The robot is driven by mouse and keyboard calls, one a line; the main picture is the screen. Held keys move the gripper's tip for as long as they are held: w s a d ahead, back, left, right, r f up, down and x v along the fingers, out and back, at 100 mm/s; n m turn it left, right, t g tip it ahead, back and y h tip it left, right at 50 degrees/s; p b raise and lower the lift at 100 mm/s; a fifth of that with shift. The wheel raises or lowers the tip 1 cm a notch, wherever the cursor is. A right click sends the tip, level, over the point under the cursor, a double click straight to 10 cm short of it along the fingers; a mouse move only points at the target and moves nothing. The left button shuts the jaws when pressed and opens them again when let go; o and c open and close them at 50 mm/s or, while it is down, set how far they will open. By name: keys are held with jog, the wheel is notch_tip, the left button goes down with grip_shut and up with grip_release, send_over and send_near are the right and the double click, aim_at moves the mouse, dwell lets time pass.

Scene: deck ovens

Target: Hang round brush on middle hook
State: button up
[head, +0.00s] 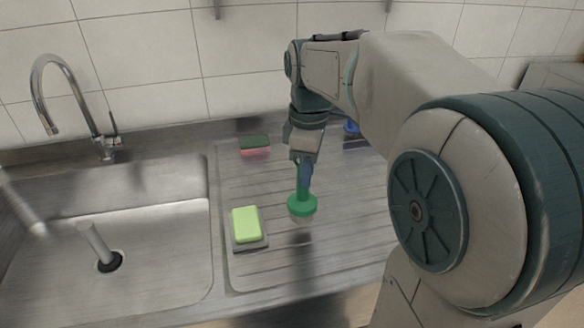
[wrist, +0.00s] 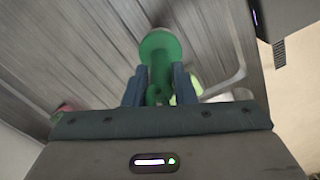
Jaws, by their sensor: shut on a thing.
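A green round brush (head: 302,207) with a pale underside is upright, head down, over the ribbed drainboard in the head view. My gripper (head: 305,172) is shut on its handle from above. In the wrist view the brush (wrist: 159,48) sits between the two blue-grey fingers of my gripper (wrist: 160,88), its head pointing away from the palm. I cannot tell for sure whether the brush head touches the drainboard. No middle hook can be made out; only the lower ends of wall fittings show at the top edge of the head view.
A light green sponge or soap on a grey dish (head: 262,244) lies left of the brush. A green-and-pink sponge (head: 255,146) lies near the wall. A blue item (head: 351,128) is partly behind my arm. The sink (head: 150,255) and tap (head: 75,105) are at left.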

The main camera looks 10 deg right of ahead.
aim_at(302, 205)
jog(key=shift+w+a+f, duration=0.25)
jog(key=shift+f, duration=1.8)
jog(key=shift+f, duration=0.1)
jog(key=shift+f, duration=0.15)
jog(key=o, duration=1)
